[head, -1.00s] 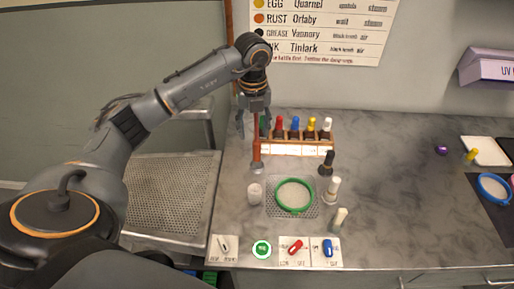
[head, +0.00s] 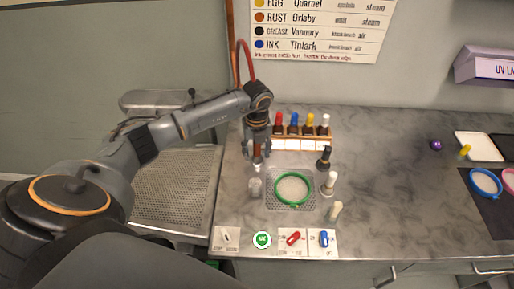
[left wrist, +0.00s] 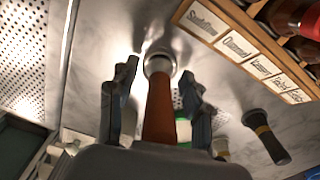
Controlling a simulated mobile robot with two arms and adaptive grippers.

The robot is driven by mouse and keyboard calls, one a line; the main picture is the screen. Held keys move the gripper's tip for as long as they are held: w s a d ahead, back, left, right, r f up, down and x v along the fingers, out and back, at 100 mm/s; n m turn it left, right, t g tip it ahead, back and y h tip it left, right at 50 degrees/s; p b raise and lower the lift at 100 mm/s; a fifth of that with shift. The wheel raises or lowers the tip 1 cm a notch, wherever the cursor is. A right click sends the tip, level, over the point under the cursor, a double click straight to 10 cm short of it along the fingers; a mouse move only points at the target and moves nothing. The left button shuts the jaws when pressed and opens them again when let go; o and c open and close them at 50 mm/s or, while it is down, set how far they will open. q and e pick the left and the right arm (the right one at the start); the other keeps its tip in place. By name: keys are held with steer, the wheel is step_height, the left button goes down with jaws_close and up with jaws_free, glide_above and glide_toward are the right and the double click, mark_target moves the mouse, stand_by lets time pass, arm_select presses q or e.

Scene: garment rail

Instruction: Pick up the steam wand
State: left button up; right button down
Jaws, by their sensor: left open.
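The steam wand (head: 257,152) stands near the left end of the bottle rack, mostly hidden behind my gripper in the head view. In the left wrist view its orange-brown handle (left wrist: 159,112) with a metal collar rises between the fingers. My left gripper (head: 257,148) points down over the wand. Its fingers (left wrist: 157,88) are open, one on each side of the handle, and I see gaps on both sides. A red hose (head: 246,60) arcs down behind my wrist. My right gripper is not in view.
The bottle rack (head: 304,143) stands close on the right. A perforated metal tray (head: 165,190) lies left.

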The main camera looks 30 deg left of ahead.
arm_select(q)
steer(key=shift+c, duration=1.1)
jaws_close()
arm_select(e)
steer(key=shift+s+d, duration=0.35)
arm_select(q)
steer(key=shift+r, duration=0.1)
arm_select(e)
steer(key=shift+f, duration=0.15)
